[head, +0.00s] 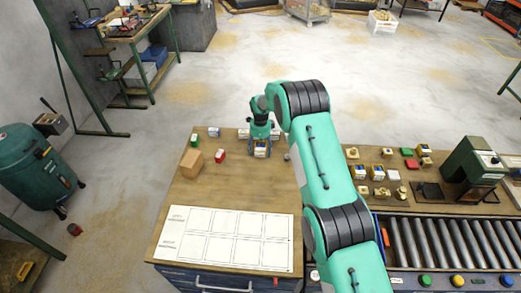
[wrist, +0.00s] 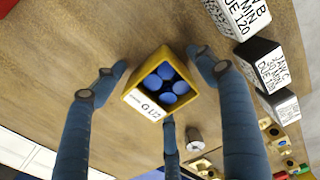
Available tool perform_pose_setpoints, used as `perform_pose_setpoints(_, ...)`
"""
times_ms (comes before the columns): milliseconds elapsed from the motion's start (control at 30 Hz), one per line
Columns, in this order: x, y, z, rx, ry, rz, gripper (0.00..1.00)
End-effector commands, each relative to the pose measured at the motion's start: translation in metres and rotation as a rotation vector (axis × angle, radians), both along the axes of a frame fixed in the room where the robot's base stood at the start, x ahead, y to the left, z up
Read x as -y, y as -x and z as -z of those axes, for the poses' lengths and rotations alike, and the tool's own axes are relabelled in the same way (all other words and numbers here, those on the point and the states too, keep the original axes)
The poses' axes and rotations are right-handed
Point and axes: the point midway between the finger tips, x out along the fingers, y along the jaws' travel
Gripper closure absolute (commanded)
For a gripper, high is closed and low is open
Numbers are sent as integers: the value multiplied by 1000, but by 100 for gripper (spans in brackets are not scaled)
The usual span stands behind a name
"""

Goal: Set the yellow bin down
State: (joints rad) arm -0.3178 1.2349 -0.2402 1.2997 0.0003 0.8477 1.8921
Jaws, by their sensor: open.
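The yellow bin (wrist: 132,98) stands upright on the wooden bench top in the wrist view, with several blue round pieces inside and a white label reading G1/2. In the head view the yellow bin (head: 261,150) shows at the far part of the bench, partly behind my fingers. My gripper (wrist: 162,78) is open, its blue fingers spread to the left, right and near side of the bin. The left finger is apart from it; the right fingertip is close to its edge, and I cannot tell whether they touch. My gripper (head: 260,143) points down over the bin in the head view.
Labelled jaw boxes (wrist: 262,62) stand right of the bin, with a small grey part (wrist: 194,138) nearby. A cardboard box (head: 192,164) and a red box (head: 220,156) stand to the left. A white gridded sheet (head: 225,237) lies at the front. A roller conveyor (head: 440,242) is at right.

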Motion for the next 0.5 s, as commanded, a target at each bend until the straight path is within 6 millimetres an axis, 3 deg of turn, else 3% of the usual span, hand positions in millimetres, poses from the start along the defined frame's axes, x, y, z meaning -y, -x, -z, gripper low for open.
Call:
perform_pose_setpoints(267, 0, 0, -4, 0, 0, 0, 28)
perform_pose_setpoints(500, 0, 0, -22, 1, 0, 0, 28)
